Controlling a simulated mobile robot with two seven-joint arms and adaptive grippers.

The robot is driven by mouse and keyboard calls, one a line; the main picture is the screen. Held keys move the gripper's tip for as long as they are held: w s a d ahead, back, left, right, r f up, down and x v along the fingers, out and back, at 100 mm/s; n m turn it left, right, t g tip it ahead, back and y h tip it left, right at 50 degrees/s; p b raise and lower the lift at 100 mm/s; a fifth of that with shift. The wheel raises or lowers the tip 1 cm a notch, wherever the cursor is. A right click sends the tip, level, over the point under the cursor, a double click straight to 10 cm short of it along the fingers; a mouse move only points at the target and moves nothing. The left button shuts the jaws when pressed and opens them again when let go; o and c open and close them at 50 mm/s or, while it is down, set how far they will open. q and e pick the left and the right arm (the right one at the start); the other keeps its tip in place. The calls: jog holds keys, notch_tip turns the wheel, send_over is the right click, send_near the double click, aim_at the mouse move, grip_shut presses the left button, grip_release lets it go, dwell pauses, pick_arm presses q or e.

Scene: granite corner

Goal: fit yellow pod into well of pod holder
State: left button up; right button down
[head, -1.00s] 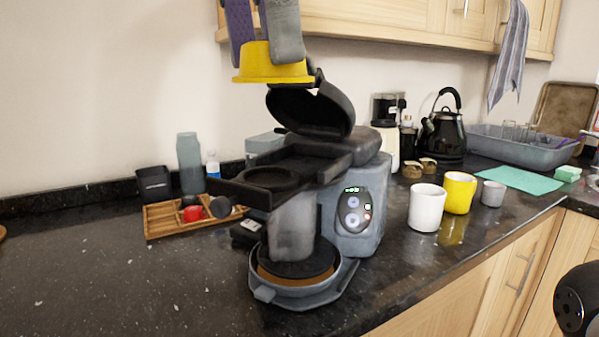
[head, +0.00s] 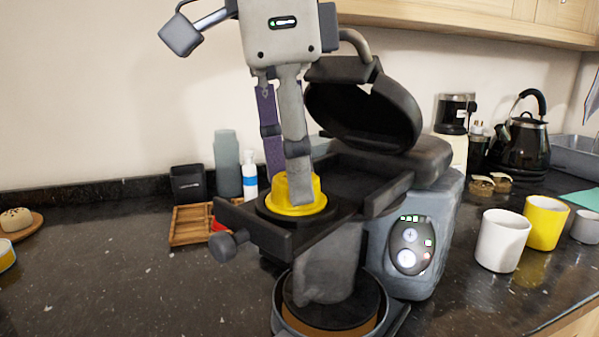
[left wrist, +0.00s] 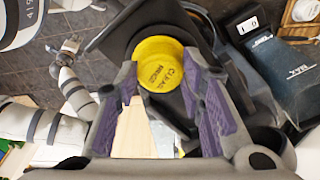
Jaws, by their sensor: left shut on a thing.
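My left gripper (head: 288,188) is shut on the yellow pod (head: 291,207), with its fingers pointing down on either side of it. The pod is upright, its wide rim low, over the round well of the black pod holder (head: 268,233). The rim sits at or just above the well's ring; I cannot tell whether it is fully seated. The well's inside is hidden by the pod. In the left wrist view the pod (left wrist: 160,66) shows a round yellow face with dark lettering between the purple-lined fingers. I cannot make out my right gripper in either view.
The coffee machine (head: 440,225) has its black lid (head: 365,112) raised just behind the holder. A wooden tray (head: 190,226), a grey-green bottle (head: 227,163) and a black box (head: 187,184) stand behind at the left. White (head: 500,240) and yellow (head: 546,222) mugs stand right.

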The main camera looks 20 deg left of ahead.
pick_arm(q)
jog(key=shift+s+d+f, duration=0.15)
jog(key=shift+d+f, duration=0.1)
jog(key=shift+f, duration=0.05)
jog(key=shift+c, duration=0.3)
jog(key=shift+w+a, duration=0.3)
jog(key=shift+w, duration=0.05)
jog(key=o, duration=0.9)
jog(key=shift+s+d, duration=0.1)
jog(key=shift+o, duration=0.2)
pick_arm(e)
jog(key=shift+s+f, duration=0.1)
